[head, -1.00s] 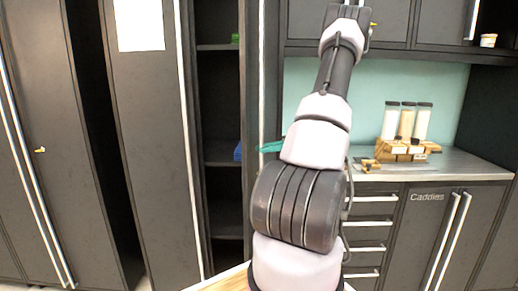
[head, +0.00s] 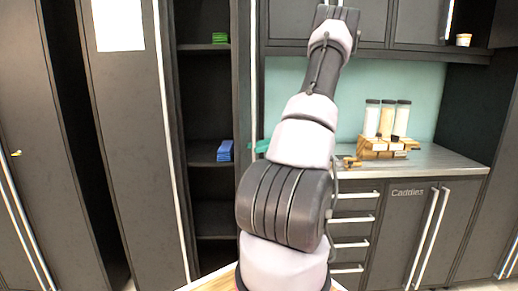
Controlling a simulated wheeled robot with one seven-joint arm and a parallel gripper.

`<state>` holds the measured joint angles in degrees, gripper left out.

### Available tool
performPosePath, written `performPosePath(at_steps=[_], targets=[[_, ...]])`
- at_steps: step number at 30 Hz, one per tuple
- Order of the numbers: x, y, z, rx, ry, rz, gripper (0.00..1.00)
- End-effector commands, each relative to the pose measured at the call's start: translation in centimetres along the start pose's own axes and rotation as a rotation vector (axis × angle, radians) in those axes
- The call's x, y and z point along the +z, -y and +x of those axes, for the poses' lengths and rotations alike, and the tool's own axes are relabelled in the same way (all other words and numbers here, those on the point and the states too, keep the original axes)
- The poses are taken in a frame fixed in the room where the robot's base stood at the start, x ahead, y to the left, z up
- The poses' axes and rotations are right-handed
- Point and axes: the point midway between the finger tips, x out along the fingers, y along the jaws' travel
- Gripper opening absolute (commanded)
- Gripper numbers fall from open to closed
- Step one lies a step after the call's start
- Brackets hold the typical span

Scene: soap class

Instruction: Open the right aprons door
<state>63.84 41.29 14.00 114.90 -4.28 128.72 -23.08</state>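No label reading "Aprons" is legible, so I cannot tell which door is the right aprons door. A tall dark door (head: 125,150) at left carries a blank-looking white sheet and a long pale vertical handle along its right edge. Farther left is another tall dark door (head: 25,120), with a dark gap between the two. Right of the door with the sheet, open shelves show. My arm rises through the middle of the head view, and its upper end reaches the top edge. My gripper is not visible, so its relation to any door is hidden.
The shelves hold blue items (head: 225,151) and green items (head: 220,38). At right, a metal counter (head: 450,160) bears a wooden rack (head: 380,148) with capped jars. Below are drawers (head: 353,218) and cabinet doors labelled "Caddies" (head: 407,215). Upper cabinets hang above the counter.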

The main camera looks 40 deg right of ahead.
Motion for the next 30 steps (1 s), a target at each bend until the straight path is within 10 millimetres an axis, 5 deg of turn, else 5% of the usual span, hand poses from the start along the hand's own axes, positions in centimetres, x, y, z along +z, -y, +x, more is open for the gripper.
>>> performPosePath(at_steps=[10, 21, 30], targets=[[-0.1, -0.1, -0.9, 0.003, -0.002, 0.000, 0.47], [-0.1, 0.0, -8.0, -0.001, 0.000, -0.002, 0.47], [-0.1, 0.0, -10.8, 0.001, 0.000, 0.000, 0.47]])
